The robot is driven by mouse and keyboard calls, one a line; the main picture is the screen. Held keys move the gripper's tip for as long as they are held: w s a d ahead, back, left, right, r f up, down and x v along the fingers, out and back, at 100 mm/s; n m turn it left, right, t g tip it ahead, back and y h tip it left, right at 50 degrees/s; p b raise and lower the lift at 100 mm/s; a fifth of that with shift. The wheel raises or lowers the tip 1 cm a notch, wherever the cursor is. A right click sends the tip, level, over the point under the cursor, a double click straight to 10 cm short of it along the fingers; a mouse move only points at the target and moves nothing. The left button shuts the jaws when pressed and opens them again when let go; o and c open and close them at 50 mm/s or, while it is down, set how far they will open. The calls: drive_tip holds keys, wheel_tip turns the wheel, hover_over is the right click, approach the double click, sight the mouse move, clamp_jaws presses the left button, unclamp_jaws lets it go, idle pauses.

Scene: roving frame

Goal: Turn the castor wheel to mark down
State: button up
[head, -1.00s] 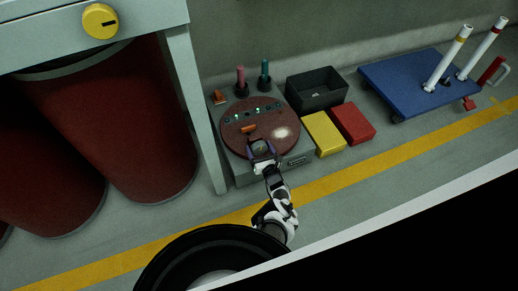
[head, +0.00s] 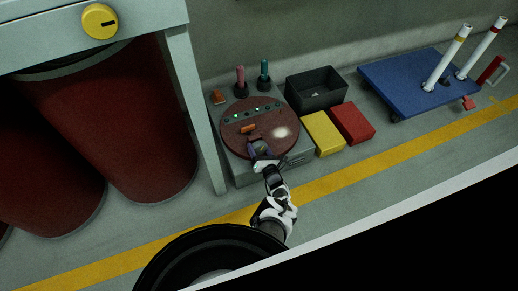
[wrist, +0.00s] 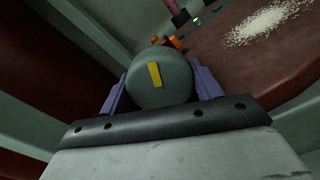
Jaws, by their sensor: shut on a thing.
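The castor wheel (wrist: 172,93) is a grey round piece with a short yellow mark (wrist: 154,75) on its face. In the wrist view the mark stands nearly upright, leaning slightly left at its top. The wheel also shows small in the head view (head: 263,147), at the front of a brown-red round plate (head: 235,148); its mark cannot be made out there. My gripper (wrist: 160,88) has purple fingers on both sides of the wheel and is shut on it. In the head view my gripper (head: 261,152) partly hides the wheel.
The plate carries an orange piece (head: 248,128), small green lights and a pale speckled patch (head: 279,132). Pink (head: 240,77) and teal (head: 264,70) handles stand behind. Yellow (head: 323,133) and red (head: 353,123) blocks, a black bin (head: 318,92) and a blue platform (head: 408,85) lie right.

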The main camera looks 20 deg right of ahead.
drive_tip(key=shift+m, duration=1.8)
drive_tip(key=o, duration=1)
